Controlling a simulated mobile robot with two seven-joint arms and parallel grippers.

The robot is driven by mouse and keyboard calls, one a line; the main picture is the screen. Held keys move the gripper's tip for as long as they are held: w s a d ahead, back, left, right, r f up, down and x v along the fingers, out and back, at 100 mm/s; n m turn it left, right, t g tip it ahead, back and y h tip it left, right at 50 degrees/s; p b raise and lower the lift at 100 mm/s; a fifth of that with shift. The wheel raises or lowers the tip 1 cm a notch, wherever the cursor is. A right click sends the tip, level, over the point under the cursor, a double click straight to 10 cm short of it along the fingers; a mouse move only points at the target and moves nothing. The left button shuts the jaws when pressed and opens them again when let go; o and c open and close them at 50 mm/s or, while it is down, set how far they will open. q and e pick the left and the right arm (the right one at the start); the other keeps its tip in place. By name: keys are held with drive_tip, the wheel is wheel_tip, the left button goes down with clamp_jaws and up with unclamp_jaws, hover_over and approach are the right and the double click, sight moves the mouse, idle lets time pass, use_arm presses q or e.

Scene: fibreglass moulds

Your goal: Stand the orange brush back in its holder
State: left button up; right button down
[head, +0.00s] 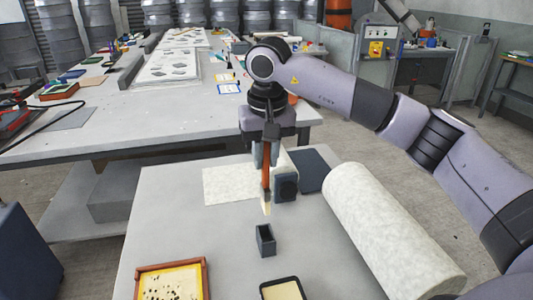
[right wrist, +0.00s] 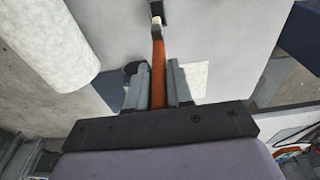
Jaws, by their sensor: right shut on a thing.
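My right gripper (head: 266,160) is shut on the orange brush (head: 266,178) and holds it upright, with its pale bristle end pointing down. The bristle end is above the grey table, just behind the holder (head: 265,241), and apart from it in the head view. The holder is a small dark grey box with an open top, and it looks empty. In the right wrist view, the brush (right wrist: 159,68) runs out between the two fingers (right wrist: 157,72), and its pale tip appears near a dark box at the top edge. My left gripper is not in view.
A dark block (head: 286,188) stands close to the right of the brush. A big pale roll (head: 390,232) lies at the right. A yellow framed tray (head: 172,283) and a dark-rimmed tray (head: 282,289) lie in front. A pale sheet (head: 228,187) lies behind.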

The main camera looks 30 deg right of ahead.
sight(266, 203)
drive_tip(key=shift+f+b, duration=3.5)
drive_tip(key=shift+f, duration=2.35)
drive_tip(key=shift+f+b, duration=0.2)
drive_tip(key=shift+b, duration=0.15)
drive_tip(key=shift+f, duration=0.3)
